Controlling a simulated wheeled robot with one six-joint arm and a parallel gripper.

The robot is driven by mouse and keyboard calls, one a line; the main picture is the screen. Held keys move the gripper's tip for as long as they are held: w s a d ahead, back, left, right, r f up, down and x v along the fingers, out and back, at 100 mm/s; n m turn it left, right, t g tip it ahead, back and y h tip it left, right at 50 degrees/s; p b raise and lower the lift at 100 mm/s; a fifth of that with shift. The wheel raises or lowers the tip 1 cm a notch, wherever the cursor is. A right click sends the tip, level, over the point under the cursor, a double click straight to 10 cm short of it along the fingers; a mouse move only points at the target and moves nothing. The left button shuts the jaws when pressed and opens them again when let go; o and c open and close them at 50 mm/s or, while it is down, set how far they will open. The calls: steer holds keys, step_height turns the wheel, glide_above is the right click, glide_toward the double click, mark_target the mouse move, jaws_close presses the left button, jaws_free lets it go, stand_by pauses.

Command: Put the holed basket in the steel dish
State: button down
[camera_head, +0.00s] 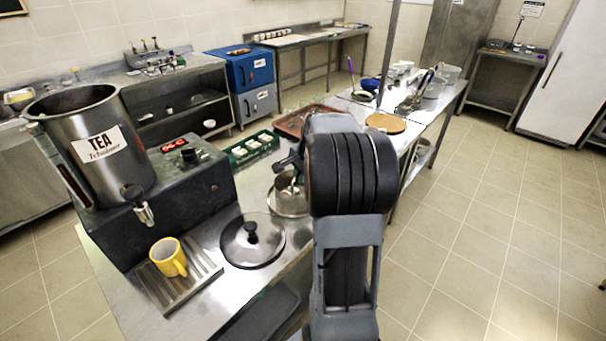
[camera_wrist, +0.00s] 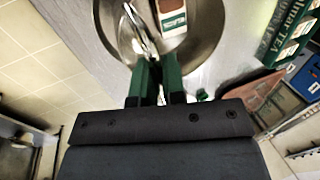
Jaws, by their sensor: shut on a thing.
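The steel dish (camera_head: 276,207) stands on the steel counter, partly hidden behind my arm. In the wrist view it is the round shiny bowl (camera_wrist: 207,42) beyond the fingertips. My gripper (camera_wrist: 157,82) has green fingers close together, at the near rim of the dish. They are shut on a shiny metal piece (camera_wrist: 141,38), which looks like part of the holed basket and reaches over the dish. Its holes do not show, and I cannot tell whether it touches the dish floor. My arm hides most of the grip in the head view.
A brown and white packet (camera_wrist: 173,16) shows within the dish outline. A glass lid (camera_head: 252,240), a yellow mug (camera_head: 168,258) and a tea urn (camera_head: 95,150) stand left of my arm. A green crate (camera_head: 250,150) and brown tray (camera_head: 291,122) lie behind.

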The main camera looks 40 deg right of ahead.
steer(key=c, duration=1.2)
jaws_free()
